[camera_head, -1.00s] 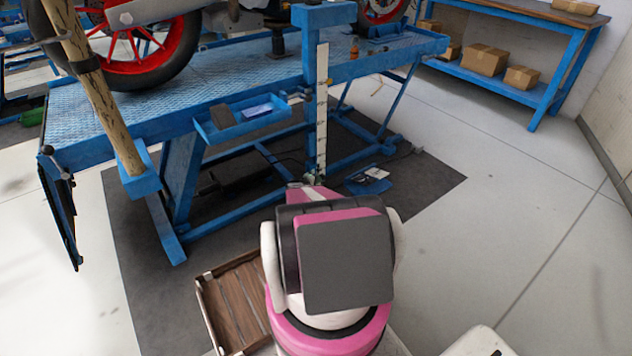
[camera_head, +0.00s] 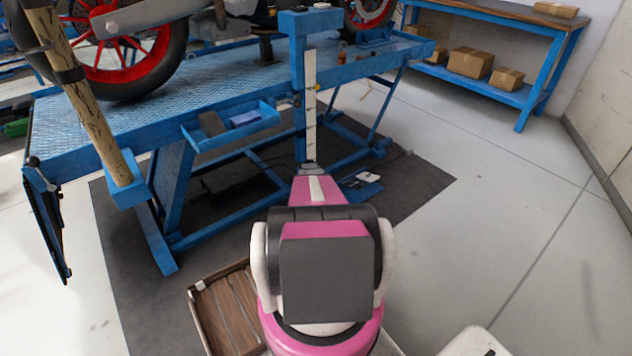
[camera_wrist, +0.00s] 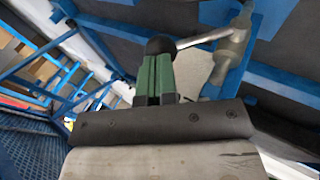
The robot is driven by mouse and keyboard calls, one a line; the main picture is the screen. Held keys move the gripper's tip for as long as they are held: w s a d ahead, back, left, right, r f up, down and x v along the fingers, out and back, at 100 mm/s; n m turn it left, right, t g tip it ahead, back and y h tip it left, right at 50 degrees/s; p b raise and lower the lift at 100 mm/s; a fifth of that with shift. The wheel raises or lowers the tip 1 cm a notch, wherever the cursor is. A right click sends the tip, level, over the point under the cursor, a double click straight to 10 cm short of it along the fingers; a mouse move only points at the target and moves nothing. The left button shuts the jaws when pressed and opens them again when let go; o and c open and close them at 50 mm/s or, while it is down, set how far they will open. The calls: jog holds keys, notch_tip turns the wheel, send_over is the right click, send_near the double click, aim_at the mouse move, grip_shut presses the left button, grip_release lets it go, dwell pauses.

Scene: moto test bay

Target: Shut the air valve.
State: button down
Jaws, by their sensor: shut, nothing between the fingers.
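The air valve (camera_wrist: 228,55) shows in the wrist view as a brass-grey fitting at upper right. Its metal lever (camera_wrist: 203,37) slants down to the left from the valve's top. My gripper (camera_wrist: 157,62), with green and black fingers, is shut and empty, left of the valve body. A dark rounded end (camera_wrist: 160,44) sits where the lever meets my fingertips; I cannot tell whether it is a lever grip or a fingertip, nor whether they touch. In the head view my arm hides my gripper and the valve.
The blue lift table (camera_head: 120,130) carries a motorcycle (camera_head: 125,50). A blue post (camera_head: 298,60) with a pale strip (camera_head: 310,105) rises behind my arm. A blue tray (camera_head: 235,133) juts from the table's side. A wooden crate (camera_head: 225,308) lies at lower left.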

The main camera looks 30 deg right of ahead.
jog(key=d+y, duration=0.1)
jog(key=d+f+y, duration=0.1)
jog(key=shift+w+d+f+y, duration=0.2)
jog(key=shift+d+y, duration=0.05)
jog(key=shift+y, duration=0.15)
jog(key=shift+d+f+m+g+y, duration=0.15)
jog(key=shift+d+f+y, duration=0.35)
jog(key=shift+f+y, duration=0.3)
jog(key=shift+d+f+m+g+y, duration=0.1)
jog(key=shift+d+f+g+y, duration=0.1)
jog(key=shift+d+f+y, duration=0.45)
jog(key=shift+d+f+m+g+y, duration=0.15)
jog(key=shift+d+f+y, duration=0.25)
jog(key=shift+f+y, duration=0.5)
jog(key=s+d+r, duration=0.1)
jog(key=r, duration=0.6)
jog(key=s+d+r, duration=0.1)
jog(key=d+r, duration=0.1)
jog(key=r, duration=0.4)
jog(key=shift+s+r, duration=0.25)
jog(key=shift+r, duration=0.1)
